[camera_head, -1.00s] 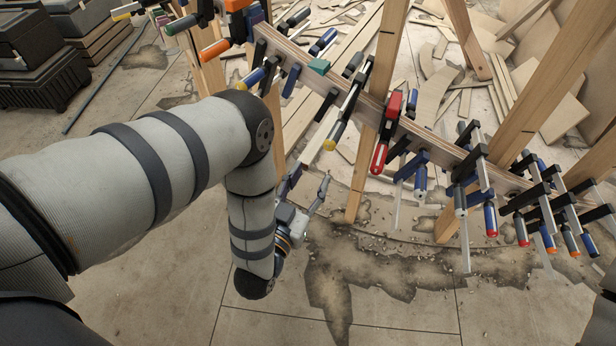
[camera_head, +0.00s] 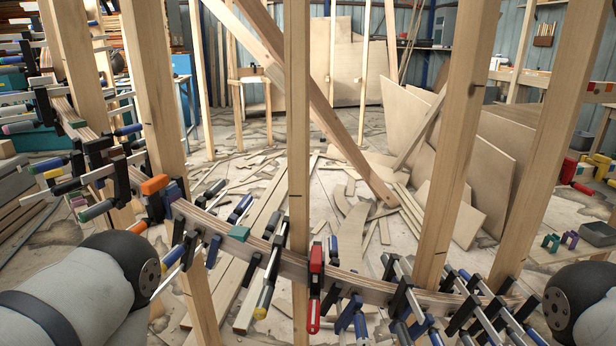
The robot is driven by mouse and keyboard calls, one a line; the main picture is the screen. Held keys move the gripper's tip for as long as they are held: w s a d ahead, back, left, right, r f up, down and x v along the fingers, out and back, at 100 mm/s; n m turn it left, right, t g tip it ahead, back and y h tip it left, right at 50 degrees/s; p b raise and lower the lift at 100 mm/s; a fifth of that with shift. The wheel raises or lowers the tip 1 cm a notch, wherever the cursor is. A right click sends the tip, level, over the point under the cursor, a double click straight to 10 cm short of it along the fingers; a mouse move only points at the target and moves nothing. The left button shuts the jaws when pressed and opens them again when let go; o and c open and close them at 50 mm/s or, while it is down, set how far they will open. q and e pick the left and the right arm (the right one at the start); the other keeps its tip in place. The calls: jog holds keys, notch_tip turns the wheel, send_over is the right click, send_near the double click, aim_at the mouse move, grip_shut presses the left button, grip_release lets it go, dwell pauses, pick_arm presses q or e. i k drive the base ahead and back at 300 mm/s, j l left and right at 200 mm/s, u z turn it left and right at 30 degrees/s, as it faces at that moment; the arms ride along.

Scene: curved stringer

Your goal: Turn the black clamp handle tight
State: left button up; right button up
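A long curved wooden stringer (camera_head: 345,283) runs across the view, lined with several bar clamps. Clamps with black jaws and blue handles crowd the right part (camera_head: 480,315). A red clamp (camera_head: 316,270) sits near the middle. Left of it is a clamp with a dark, yellow-tipped handle (camera_head: 265,297). An orange-and-black clamp (camera_head: 157,195) is further left. Several parts are black, and I cannot tell which handle is the task's black one. My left arm shows at the lower left and my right arm at the lower right. Both grippers are out of view.
Upright wooden posts (camera_head: 297,150) stand along the stringer. Wood offcuts litter the floor behind it, and plywood sheets (camera_head: 480,160) lean at the right. A green clamp (camera_head: 551,243) and a purple one lie on a surface at the right.

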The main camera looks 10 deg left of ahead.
aim_at(63, 189)
jog(key=u, duration=0.5)
jog(key=k+j+u, duration=0.1)
jog(key=u, duration=0.4)
jog(key=j+u, duration=0.15)
jog(key=u, duration=0.35)
